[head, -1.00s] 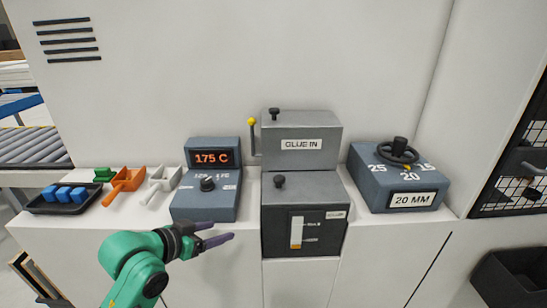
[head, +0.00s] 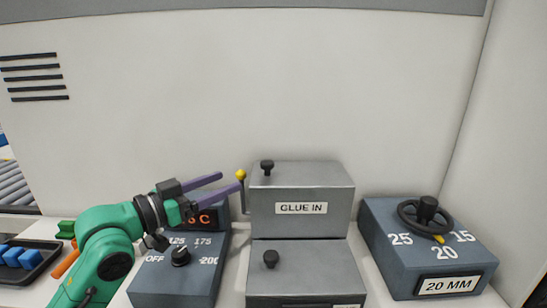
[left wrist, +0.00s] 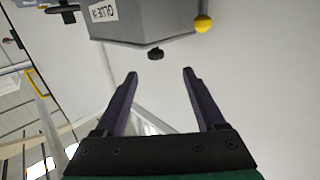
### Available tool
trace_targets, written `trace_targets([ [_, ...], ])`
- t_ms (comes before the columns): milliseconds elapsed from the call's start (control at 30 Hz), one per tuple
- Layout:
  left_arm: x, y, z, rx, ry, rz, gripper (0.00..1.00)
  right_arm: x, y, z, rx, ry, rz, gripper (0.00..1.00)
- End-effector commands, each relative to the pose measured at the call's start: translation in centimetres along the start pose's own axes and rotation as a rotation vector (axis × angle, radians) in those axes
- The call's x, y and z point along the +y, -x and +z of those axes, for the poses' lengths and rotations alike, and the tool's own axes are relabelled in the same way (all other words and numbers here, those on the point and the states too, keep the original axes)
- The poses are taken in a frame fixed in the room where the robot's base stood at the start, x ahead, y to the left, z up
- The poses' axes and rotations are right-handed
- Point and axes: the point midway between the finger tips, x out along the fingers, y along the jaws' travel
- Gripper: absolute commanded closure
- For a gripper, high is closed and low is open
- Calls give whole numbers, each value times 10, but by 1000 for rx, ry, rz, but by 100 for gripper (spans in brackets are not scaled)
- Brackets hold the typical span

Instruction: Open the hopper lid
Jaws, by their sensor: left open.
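The grey hopper (head: 300,222), labelled GLUE IN, stands behind a lower grey box. Its top, which looks like the lid (head: 315,173), is shut and carries a small black knob (head: 267,165) at the left. In the left wrist view the knob (left wrist: 155,54) shows ahead of my fingers, near the middle of the gap between them. My left gripper (head: 231,181) is open and empty, left of the hopper in the head view, with its fingers pointing right. A lever with a yellow ball (head: 241,174) appears right by the fingertips; contact cannot be told. My right gripper is out of view.
A blue control box (head: 180,275) with a dial stands below my left arm, its display partly hidden. A handwheel box (head: 428,250) reading 20 MM stands at the right. A black tray (head: 40,262) with blue blocks lies at the far left.

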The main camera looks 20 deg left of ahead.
Motion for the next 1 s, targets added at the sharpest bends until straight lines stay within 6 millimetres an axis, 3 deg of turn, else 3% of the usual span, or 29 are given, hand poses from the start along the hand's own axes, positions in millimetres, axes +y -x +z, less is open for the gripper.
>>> trace_targets([
  [167, 1, -26, -7, 2, 1, 2, 28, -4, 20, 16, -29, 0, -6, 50],
  [300, 0, -64, -10, 4, 3, 1, 28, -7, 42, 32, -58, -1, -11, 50],
  [433, 0, -100, -9, 3, 5, 0, 28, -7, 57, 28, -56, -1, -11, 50],
  [600, 0, -133, -5, 1, 2, 0, 28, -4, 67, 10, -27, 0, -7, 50],
  [933, 1, -143, 0, -1, -2, 1, 28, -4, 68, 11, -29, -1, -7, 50],
  [967, 1, -143, 0, -1, -2, 1, 32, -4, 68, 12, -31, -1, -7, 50],
  [1000, 1, -143, 0, -1, -2, 1, 47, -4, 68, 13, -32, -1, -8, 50],
])
